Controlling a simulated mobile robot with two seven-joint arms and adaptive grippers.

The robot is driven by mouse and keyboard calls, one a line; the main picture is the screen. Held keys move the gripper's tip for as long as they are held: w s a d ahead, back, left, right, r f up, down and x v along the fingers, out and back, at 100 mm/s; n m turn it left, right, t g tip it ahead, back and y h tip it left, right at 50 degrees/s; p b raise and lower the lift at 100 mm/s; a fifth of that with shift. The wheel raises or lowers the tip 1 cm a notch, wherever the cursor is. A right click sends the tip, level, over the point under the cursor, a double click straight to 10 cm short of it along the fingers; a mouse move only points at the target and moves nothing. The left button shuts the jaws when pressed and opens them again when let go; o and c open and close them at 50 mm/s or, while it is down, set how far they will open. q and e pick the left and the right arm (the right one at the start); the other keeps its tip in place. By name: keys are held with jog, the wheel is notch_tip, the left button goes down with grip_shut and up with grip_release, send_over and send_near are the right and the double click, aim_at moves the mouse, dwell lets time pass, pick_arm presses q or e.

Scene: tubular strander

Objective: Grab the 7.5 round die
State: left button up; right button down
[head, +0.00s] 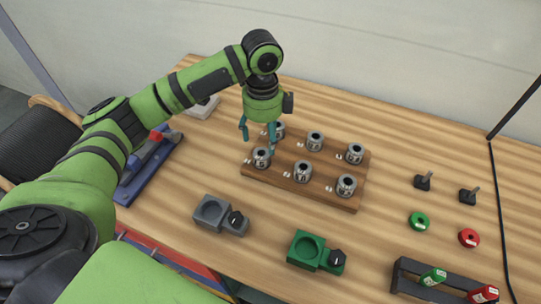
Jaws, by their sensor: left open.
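Several round grey metal dies with dark holes stand upright in two rows on a wooden board (322,200). The front row has a left die (262,158), a middle die (302,171) and a right die (346,186). The back row has a left die (279,130), a middle die (315,141) and a right die (355,153). Their markings are too small for me to tell surely which is the 7.5 die. My left gripper (257,133) points down, open and empty, over the board's left end, and partly covers the back left die. My right gripper is out of view.
In front of the board are a grey holder (209,212) and a green holder (305,250). To the right lie a green ring (419,221), a red ring (469,238) and a dark rack (408,281). A blue tray (133,187) is at left.

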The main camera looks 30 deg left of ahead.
aim_at(262, 153)
pick_arm(q)
notch_tip(262, 153, down, 3)
jog(key=shift+s+a+f+p, duration=0.1)
jog(key=shift+s+p, duration=0.05)
jog(key=shift+p, duration=0.4)
jog(key=f, duration=0.1)
jog(key=f+p, duration=0.1)
jog(key=f, duration=0.1)
jog(key=shift+s+a+f, duration=0.2)
jog(key=shift+f, duration=0.05)
jog(key=shift+w+f, duration=0.15)
jog(key=shift+f, duration=0.35)
jog(key=c, duration=1.4)
jog(key=shift+r, duration=0.1)
grip_shut()
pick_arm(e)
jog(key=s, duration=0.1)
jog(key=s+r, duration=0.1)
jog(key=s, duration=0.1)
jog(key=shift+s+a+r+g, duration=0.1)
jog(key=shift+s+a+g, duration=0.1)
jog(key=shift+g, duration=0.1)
